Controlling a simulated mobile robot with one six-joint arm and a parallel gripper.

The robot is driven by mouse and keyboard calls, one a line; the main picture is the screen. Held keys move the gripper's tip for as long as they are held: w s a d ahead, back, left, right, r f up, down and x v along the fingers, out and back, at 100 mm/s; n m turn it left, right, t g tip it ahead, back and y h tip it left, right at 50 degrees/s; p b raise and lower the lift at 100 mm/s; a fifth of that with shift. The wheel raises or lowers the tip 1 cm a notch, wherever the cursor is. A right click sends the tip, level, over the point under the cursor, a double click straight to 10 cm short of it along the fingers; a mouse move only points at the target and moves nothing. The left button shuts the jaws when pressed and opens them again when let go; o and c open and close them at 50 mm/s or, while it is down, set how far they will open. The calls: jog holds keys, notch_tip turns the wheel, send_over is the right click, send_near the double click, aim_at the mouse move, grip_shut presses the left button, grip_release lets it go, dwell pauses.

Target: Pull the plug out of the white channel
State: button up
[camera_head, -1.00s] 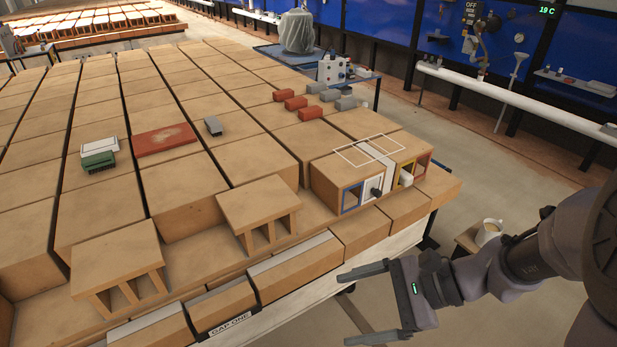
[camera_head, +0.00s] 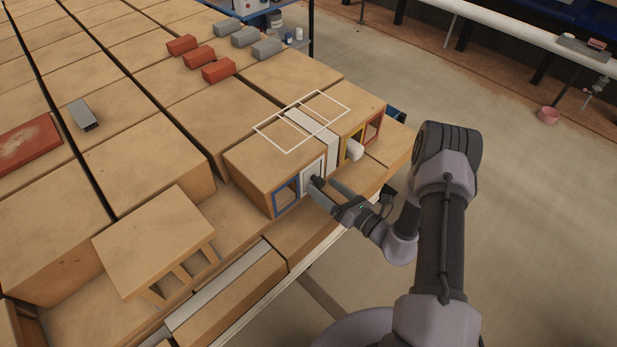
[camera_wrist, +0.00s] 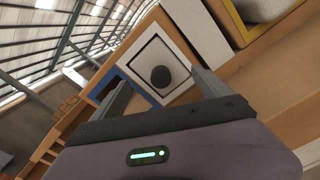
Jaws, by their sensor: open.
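The white channel (camera_head: 305,180) is a white-framed square opening in the front of the brick at the table's near edge. A dark round plug (camera_wrist: 160,76) sits in the middle of its pale face. In the head view the plug (camera_head: 318,182) is partly hidden by my fingers. My gripper (camera_head: 325,193) is in front of the channel. In the wrist view my gripper (camera_wrist: 161,84) is open, with one finger on each side of the plug. Gaps show between the fingers and the plug, and nothing is held.
A blue-framed opening (camera_head: 278,205) lies left of the white channel. To the right are a yellow-framed opening with a white plug (camera_head: 355,150) and a red-framed opening (camera_head: 378,123). Red blocks (camera_head: 218,70) and grey blocks (camera_head: 267,48) stand farther back.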

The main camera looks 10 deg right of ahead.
jog(key=shift+x, duration=1.15)
jog(key=shift+d, duration=0.1)
jog(key=shift+c, duration=0.5)
grip_shut()
jog(key=shift+v, duration=2.5)
jog(key=shift+v, duration=2.5)
